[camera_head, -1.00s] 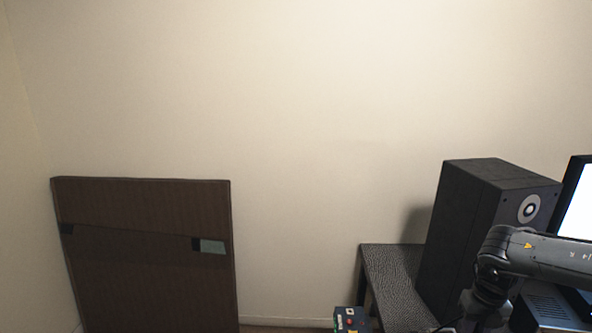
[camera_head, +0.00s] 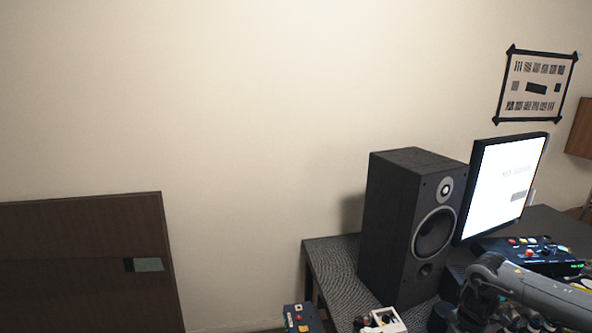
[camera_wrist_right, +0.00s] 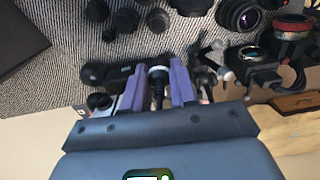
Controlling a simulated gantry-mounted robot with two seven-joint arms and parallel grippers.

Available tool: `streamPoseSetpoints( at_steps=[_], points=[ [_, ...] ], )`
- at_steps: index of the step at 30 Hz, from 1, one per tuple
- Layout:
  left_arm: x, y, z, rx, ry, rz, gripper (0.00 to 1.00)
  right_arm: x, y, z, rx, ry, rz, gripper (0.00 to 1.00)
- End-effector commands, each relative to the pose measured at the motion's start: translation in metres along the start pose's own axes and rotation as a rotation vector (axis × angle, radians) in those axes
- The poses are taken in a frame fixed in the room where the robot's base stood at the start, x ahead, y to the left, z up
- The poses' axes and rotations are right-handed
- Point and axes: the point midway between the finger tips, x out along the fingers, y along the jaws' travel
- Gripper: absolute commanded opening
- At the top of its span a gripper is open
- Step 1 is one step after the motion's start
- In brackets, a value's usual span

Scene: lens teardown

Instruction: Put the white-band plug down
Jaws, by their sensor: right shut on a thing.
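The white-band plug (camera_wrist_right: 158,72) is a dark, slim piece with a pale band near its top. It shows in the right wrist view between the two purple fingers of my right gripper (camera_wrist_right: 160,80), which is shut on it. The plug's lower part runs back between the fingers. A textured grey mat (camera_wrist_right: 60,40) lies beyond the fingertips; I cannot tell whether the plug touches it. In the head view my right arm comes in at the lower right, and its gripper cannot be made out. My left gripper is in neither view.
Several dark lens parts lie on the mat around the fingers, including a large lens (camera_wrist_right: 238,15) and a red-ringed part (camera_wrist_right: 292,27). In the head view a black speaker (camera_head: 410,230), a lit monitor (camera_head: 505,185) and a control box (camera_head: 530,255) stand at the right.

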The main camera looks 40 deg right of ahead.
Motion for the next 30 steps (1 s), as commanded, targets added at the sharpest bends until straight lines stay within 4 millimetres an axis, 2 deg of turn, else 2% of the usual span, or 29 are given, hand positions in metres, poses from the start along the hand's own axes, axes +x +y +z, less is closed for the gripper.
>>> streamPoseSetpoints(
  at_steps=[5,9,15,20,23,26,30],
  points=[
    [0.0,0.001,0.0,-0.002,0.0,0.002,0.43,0.033,-0.012,-0.028,0.167,0.006,-0.002,0.0],
    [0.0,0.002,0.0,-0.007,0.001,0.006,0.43,0.069,-0.022,-0.08,0.366,0.011,-0.002,0.0],
    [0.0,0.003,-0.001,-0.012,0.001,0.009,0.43,0.097,-0.028,-0.153,0.559,0.008,0.0,0.0],
    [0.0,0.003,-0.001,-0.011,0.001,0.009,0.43,0.105,-0.03,-0.213,0.664,0.007,0.0,0.0],
    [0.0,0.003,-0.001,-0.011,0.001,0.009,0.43,0.105,-0.029,-0.258,0.726,0.008,0.001,0.0],
    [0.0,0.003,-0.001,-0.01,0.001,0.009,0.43,0.1,-0.029,-0.306,0.786,0.007,0.003,0.0],
    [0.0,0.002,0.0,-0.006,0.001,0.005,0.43,0.082,-0.027,-0.369,0.862,0.005,0.006,0.0]
  ],
)
